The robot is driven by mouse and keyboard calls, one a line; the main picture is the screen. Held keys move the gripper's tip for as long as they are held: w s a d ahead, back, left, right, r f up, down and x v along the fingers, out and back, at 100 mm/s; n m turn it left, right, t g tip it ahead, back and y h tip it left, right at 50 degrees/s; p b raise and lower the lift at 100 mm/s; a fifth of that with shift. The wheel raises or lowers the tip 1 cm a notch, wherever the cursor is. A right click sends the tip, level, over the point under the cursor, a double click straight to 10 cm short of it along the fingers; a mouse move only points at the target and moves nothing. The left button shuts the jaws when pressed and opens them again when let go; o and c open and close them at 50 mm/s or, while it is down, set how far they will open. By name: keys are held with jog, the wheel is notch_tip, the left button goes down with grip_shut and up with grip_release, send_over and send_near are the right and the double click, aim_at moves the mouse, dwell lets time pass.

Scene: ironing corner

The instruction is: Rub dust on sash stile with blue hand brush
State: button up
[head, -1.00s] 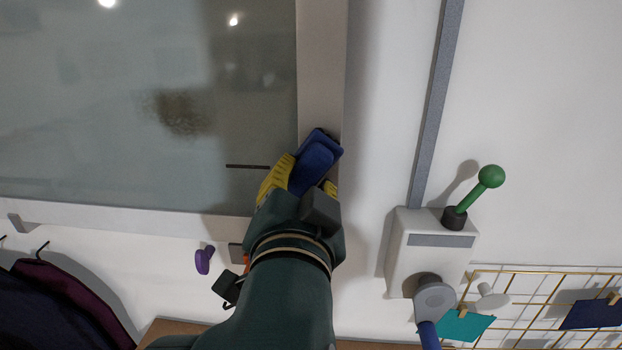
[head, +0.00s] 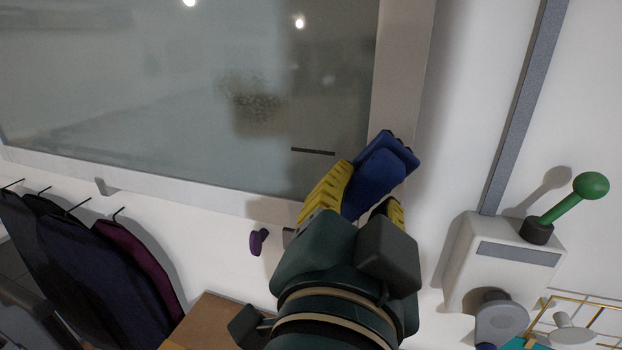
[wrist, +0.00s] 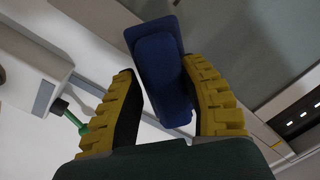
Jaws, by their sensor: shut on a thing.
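My gripper (head: 369,190) is shut on the blue hand brush (head: 381,170), with its ridged yellow fingers on either side of it. The brush is tilted in front of the lower part of the sash stile (head: 405,70), the pale upright at the right of the glass. I cannot tell whether its bristles touch the stile. In the wrist view the brush (wrist: 163,75) rises between the fingers, with its bristle side mostly hidden. No dust shows clearly on the bare stile. A brownish speckled patch (head: 250,100) shows in the glass.
Right of the stile is bare wall, then a grey strip (head: 525,100) and a white box (head: 500,265) with a green-knobbed lever (head: 590,186). Dark clothes (head: 75,245) hang at lower left. A purple knob (head: 258,241) sits below the window.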

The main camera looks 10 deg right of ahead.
dwell(0.5)
jog(key=shift+d+p+x, duration=0.15)
jog(key=shift+p+x, duration=0.1)
jog(key=shift+x, duration=1.2)
jog(key=shift+d+p+x, duration=0.15)
jog(key=shift+p+x, duration=0.1)
jog(key=shift+x, duration=1.2)
jog(key=shift+s+f, duration=0.15)
jog(key=o, duration=0.5)
jog(key=c, duration=0.5)
